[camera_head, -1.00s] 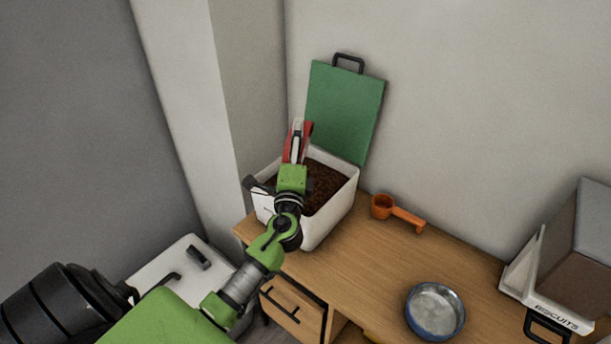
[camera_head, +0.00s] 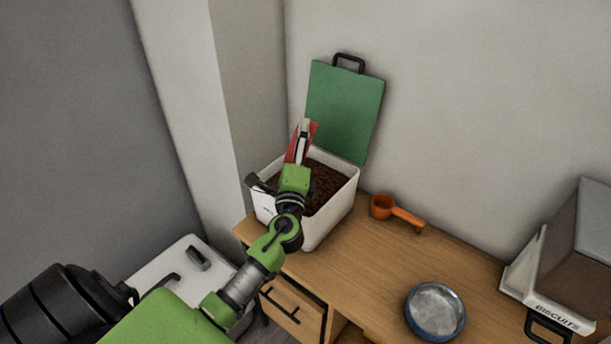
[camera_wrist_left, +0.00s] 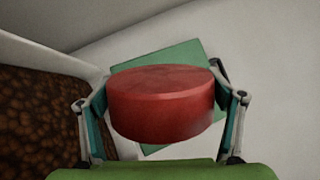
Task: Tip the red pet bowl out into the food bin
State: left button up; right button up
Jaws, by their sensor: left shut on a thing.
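The red pet bowl (camera_wrist_left: 160,104) is held between the two fingers of my left gripper (camera_wrist_left: 162,112). In the head view the red bowl (camera_head: 291,153) is tilted steeply on its side above the back part of the food bin. The wrist view shows its smooth red outside; its inside is hidden. The white food bin (camera_head: 331,220) stands open on the wooden counter, with brown food (camera_head: 328,185) in it. Its green lid (camera_head: 345,110) stands raised behind it. My left gripper also shows in the head view (camera_head: 302,140). My right gripper is not in view.
An orange scoop (camera_head: 399,213) lies right of the bin on the counter (camera_head: 365,267). A blue-rimmed metal bowl (camera_head: 435,311) sits near the front. A biscuits container (camera_head: 568,260) stands at the far right. Walls are close behind and left of the bin.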

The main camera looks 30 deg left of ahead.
aim_at(313, 126)
pick_arm(q)
jog(key=shift+w+d+r+m+t, duration=0.1)
jog(key=shift+w+d+m+t, duration=0.2)
jog(key=shift+m, duration=0.5)
jog(key=shift+d+r+m+t+h+p, duration=0.3)
jog(key=shift+d+r+m+h+p, duration=0.3)
jog(key=shift+m, duration=0.5)
dwell(0.6)
jog(key=shift+w+d+m, duration=0.25)
jog(key=shift+d+m, duration=0.2)
jog(key=shift+m, duration=0.65)
dwell(0.3)
dwell(2.5)
